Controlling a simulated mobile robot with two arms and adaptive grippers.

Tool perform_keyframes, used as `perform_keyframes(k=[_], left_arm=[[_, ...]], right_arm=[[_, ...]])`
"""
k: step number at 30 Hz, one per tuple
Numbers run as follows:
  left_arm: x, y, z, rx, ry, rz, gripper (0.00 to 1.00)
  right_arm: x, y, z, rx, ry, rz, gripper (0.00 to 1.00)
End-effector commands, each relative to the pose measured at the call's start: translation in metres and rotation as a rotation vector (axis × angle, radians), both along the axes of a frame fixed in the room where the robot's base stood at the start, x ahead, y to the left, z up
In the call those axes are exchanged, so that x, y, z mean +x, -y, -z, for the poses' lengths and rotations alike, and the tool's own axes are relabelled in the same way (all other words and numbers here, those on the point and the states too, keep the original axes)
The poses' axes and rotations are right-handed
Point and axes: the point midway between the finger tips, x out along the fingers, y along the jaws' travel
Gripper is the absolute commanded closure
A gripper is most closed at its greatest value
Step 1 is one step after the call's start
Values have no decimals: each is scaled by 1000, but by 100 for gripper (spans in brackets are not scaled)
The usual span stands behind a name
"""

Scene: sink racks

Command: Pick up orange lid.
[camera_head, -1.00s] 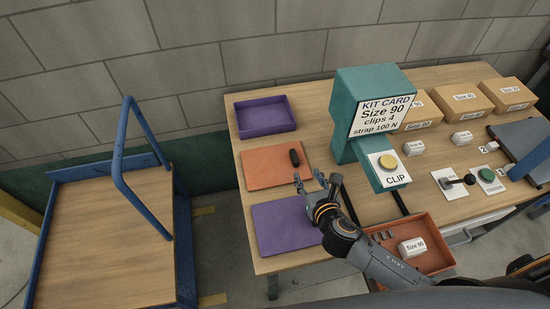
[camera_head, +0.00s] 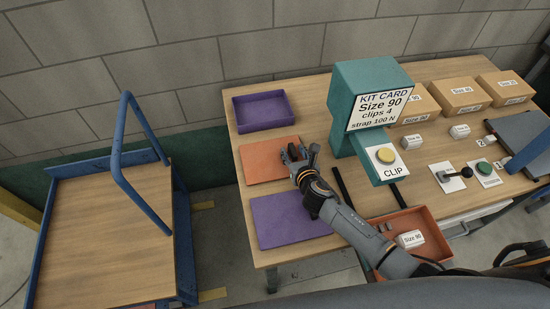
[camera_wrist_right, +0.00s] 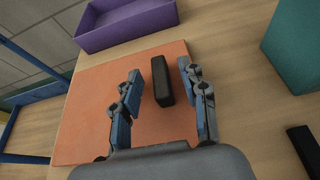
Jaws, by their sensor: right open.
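The orange lid (camera_head: 260,163) lies flat on the wooden table, between the purple tray and the purple lid. My right gripper (camera_head: 296,150) is over the lid's right part, with its fingers pointing away from me. In the right wrist view the orange lid (camera_wrist_right: 92,120) shows beneath the gripper, with a black block-shaped handle (camera_wrist_right: 162,80) standing on it. The open fingers of my right gripper (camera_wrist_right: 160,85) are on either side of the handle, with gaps visible on both sides. In the head view the gripper hides the handle. My left gripper is not in view.
A purple tray (camera_head: 264,112) stands behind the lid and a purple lid (camera_head: 275,225) lies in front. A teal clip machine (camera_head: 350,80) stands to the right. An orange tray (camera_head: 432,238) holds a white box (camera_head: 410,239). A blue cart (camera_head: 110,220) stands left of the table.

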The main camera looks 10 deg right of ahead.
Motion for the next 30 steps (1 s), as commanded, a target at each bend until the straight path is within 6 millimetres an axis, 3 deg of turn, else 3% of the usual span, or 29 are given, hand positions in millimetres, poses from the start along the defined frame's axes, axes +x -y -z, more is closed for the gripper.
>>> perform_keyframes(k=[5, 11, 22, 30], left_arm=[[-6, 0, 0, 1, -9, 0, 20], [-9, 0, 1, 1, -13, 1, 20], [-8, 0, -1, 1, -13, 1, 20], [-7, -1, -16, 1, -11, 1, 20]], right_arm=[[0, 0, 0, 0, 0, 0, 59], [0, 0, 0, 0, -1, 0, 99], [0, 1, -4, 0, 1, 0, 100], [1, 1, -53, -3, 6, -2, 100]])
